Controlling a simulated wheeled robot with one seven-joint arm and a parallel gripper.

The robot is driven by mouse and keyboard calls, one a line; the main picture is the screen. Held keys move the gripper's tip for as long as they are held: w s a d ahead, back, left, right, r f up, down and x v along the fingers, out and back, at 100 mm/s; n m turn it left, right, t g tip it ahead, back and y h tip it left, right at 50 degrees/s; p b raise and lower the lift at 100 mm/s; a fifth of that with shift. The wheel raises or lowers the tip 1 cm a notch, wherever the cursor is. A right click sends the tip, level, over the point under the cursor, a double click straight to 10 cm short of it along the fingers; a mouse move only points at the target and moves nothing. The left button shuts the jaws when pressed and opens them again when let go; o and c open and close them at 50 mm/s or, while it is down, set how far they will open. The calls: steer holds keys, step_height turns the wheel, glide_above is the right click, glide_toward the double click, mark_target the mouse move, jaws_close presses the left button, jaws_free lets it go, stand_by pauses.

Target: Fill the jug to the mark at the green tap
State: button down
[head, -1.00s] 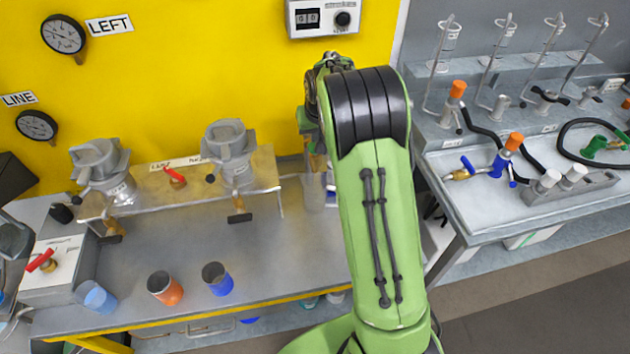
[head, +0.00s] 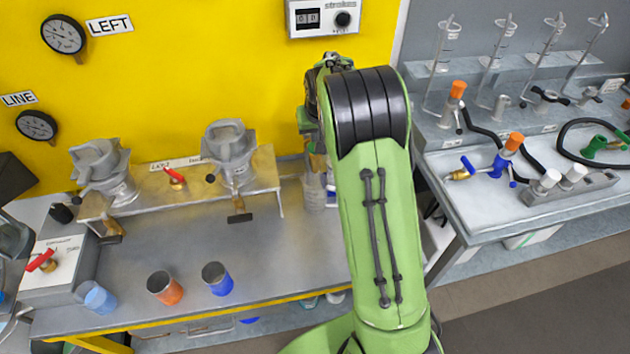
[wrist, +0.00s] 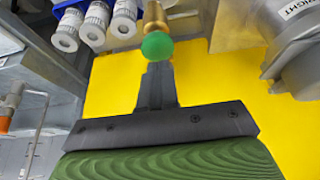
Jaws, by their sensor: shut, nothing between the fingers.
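In the wrist view my gripper (wrist: 157,80) is shut with nothing between its fingers. Its tips are right by a round green knob (wrist: 157,46) on a brass tap (wrist: 154,15), in front of the yellow panel. I cannot tell whether they touch the knob. In the head view a clear, jug-like vessel (head: 313,197) stands on the bench just left of my arm, partly hidden by it. Its mark and water level are too small to read. My arm hides the green tap in the head view.
Two grey pump-like units (head: 229,152) stand on a shelf at the left. Orange (head: 166,290), blue (head: 219,282) and light-blue (head: 97,299) cups stand near the bench's front edge. A side bench (head: 480,205) with fittings is at the right. White-capped cylinders (wrist: 95,22) hang close to the tap.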

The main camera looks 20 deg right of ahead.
steer(key=shift+f+b, duration=1)
steer(key=shift+f, duration=0.25)
stand_by(6.8)
